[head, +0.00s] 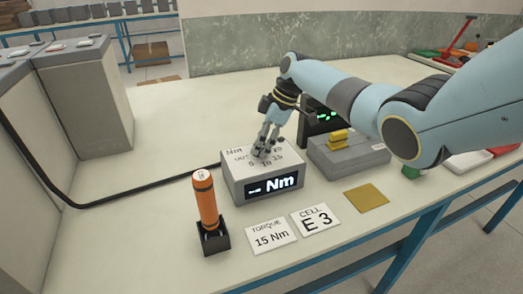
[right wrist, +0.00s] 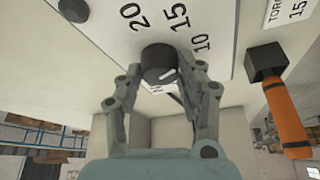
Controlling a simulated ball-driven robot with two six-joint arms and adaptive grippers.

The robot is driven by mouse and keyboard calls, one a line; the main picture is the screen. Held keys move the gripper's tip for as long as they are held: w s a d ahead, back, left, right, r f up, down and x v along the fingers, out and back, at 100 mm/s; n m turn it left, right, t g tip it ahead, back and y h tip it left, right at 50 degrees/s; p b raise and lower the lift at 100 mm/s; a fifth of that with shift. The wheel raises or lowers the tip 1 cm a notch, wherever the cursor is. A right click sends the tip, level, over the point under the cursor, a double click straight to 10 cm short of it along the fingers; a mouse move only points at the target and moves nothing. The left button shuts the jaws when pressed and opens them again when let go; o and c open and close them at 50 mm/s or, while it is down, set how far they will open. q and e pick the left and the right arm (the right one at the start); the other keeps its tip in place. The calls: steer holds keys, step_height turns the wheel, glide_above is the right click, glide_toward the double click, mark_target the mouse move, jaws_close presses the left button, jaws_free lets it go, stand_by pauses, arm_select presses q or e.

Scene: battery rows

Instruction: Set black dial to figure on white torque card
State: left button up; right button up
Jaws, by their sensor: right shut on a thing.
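The black dial (right wrist: 157,63) sits on the top face of a light grey box (head: 232,177) marked Nm. My right gripper (head: 264,150) comes down onto it from above, and in the right wrist view its fingers (right wrist: 164,74) are closed on either side of the dial. A white mark shows on the dial; which figure it points to I cannot tell. Figures 20, 15 and 10 are printed around it. The white torque card (head: 271,236) reads 15 Nm. My left gripper is not in view.
An orange screwdriver-like tool (head: 206,205) stands in a black holder (head: 215,240) left of the torque card. A white card (head: 316,220) reads CELL E 3. A grey block with yellow pieces (head: 345,160) stands right of the box, and a yellow pad (head: 366,197) lies nearby. A black cable (head: 130,192) crosses the table.

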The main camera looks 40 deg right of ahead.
steer(key=shift+n+g+y+b, duration=0.3)
steer(key=shift+n+g+b, duration=0.4)
steer(key=shift+n+b, duration=1.25)
steer(key=o, duration=1.1)
steer(key=shift+w, duration=0.1)
steer(key=shift+o, duration=0.2)
steer(key=v, duration=1.2)
